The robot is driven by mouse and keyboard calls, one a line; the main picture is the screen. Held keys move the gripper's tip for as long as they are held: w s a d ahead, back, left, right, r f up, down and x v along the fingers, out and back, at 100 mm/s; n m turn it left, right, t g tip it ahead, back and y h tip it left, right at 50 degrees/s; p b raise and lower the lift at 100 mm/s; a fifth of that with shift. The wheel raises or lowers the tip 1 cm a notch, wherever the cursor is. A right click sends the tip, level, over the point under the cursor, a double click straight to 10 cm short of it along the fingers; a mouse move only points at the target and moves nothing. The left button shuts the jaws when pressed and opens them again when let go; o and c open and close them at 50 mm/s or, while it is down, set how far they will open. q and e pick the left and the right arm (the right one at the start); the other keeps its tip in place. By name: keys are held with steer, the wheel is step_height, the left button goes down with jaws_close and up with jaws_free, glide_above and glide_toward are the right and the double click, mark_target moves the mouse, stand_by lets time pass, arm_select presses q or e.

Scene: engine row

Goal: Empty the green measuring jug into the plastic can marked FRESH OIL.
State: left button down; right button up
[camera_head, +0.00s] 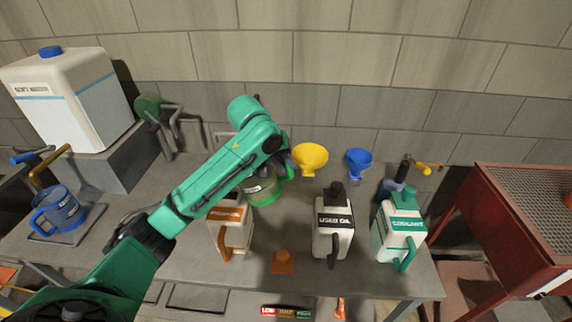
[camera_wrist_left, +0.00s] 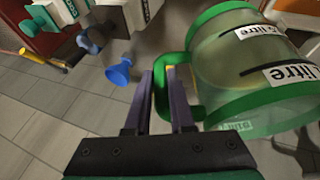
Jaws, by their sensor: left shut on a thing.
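The green measuring jug (camera_head: 262,191), clear-walled with green bands, is held up behind and right of the orange-marked can. My left gripper (camera_head: 284,168) is shut on its green handle. The left wrist view shows the gripper's fingers (camera_wrist_left: 165,100) on either side of the handle and the jug (camera_wrist_left: 235,70) beside them. Its tilt and contents are hard to tell. The white can with orange label and orange handle (camera_head: 236,236) stands on the bench; its label is unreadable and its top is partly hidden by my arm. My right gripper is out of view.
An orange cap-like piece (camera_head: 283,262) lies on the bench. The USED OIL can (camera_head: 327,240) and green COOLANT can (camera_head: 390,243) stand to the right. Yellow (camera_head: 310,156) and blue (camera_head: 358,160) funnels are at the wall. A blue jug (camera_head: 62,213) stands far left.

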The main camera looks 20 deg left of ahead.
arm_select(q)
steer(key=shift+a+r+t+h, duration=0.15)
steer(key=shift+r+t+h, duration=0.15)
steer(key=shift+r+h, duration=0.55)
stand_by(0.9)
steer(key=shift+s+a+r+n+t+h, duration=0.1)
steer(key=shift+a+r+n+t+h, duration=0.15)
steer(key=shift+r+h, duration=0.3)
steer(key=shift+s+a+r+n+t+h, duration=0.1)
steer(key=shift+a+r+n+t+h, duration=0.15)
steer(key=shift+r+h, duration=0.25)
stand_by(1.2)
steer(key=shift+s+a+r+n+t+h, duration=0.2)
steer(key=shift+a+r+t+h, duration=0.1)
steer(key=shift+a+r+h, duration=0.2)
steer(key=shift+s+a+r+n+t+h, duration=0.15)
steer(key=shift+a+r+t+h, duration=0.2)
steer(key=shift+h, duration=0.25)
stand_by(1.4)
steer(key=shift+s+a+r+t+h, duration=0.1)
steer(key=shift+s+a+t+h, duration=0.15)
steer(key=shift+a+h, duration=0.35)
stand_by(0.9)
